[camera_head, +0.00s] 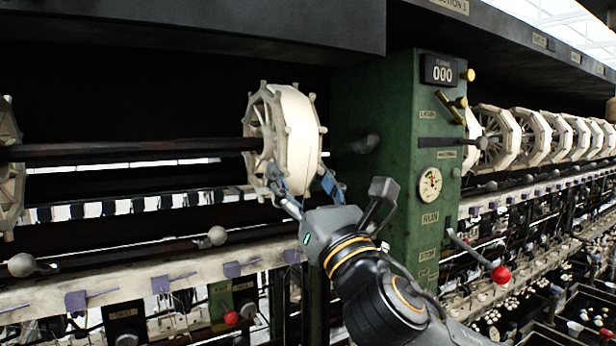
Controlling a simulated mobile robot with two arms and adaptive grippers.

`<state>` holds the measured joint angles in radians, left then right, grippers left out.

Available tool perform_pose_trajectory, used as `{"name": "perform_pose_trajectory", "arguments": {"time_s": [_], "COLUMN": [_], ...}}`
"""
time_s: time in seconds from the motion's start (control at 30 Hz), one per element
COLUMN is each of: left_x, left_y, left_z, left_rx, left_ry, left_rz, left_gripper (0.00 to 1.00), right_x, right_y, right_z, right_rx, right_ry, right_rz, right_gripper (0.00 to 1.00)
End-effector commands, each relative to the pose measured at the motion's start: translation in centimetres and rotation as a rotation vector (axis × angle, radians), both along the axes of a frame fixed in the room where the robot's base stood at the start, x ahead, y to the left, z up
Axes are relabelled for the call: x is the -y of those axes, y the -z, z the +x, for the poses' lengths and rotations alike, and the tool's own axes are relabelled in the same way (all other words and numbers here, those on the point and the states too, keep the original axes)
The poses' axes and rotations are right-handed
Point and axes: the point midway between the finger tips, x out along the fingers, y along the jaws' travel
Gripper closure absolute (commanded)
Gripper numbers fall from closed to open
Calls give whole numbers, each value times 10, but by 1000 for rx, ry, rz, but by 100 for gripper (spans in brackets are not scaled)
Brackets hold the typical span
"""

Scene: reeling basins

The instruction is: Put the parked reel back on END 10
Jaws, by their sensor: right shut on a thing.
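A white reel (300,125) with a spoked, pegged rim is at the end of a dark horizontal shaft (130,149), just left of the green machine post. I cannot tell whether the shaft runs through its hub. My right gripper (305,190) reaches up from below and is shut on the reel's lower rim, its blue-grey fingers on either side. No END 10 label is readable in this view. My left gripper is not in view.
The green post (398,150) carries a counter, a gauge and a red-knobbed lever (500,273). Several white reels (535,135) line up to its right. A pale rail (130,278) with ball-ended levers crosses below. Dark basins (585,305) lie lower right.

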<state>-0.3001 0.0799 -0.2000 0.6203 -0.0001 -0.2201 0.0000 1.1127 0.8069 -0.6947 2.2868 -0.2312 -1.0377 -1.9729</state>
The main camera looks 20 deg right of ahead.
Motion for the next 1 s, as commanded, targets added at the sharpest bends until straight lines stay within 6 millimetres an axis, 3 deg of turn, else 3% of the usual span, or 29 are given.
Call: {"name": "perform_pose_trajectory", "arguments": {"time_s": [0.83, 0.87, 1.0], "left_x": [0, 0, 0], "left_y": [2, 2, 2], "left_z": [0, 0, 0], "left_rx": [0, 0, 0], "left_ry": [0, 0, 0], "left_rz": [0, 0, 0], "left_gripper": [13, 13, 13], "right_x": [1, 1, 1], "right_y": [4, 4, 4], "right_z": [0, 0, 0], "right_rx": [3, 3, 3], "right_ry": [1, 1, 1], "right_rz": [0, 0, 0], "right_gripper": [82, 37, 12]}}
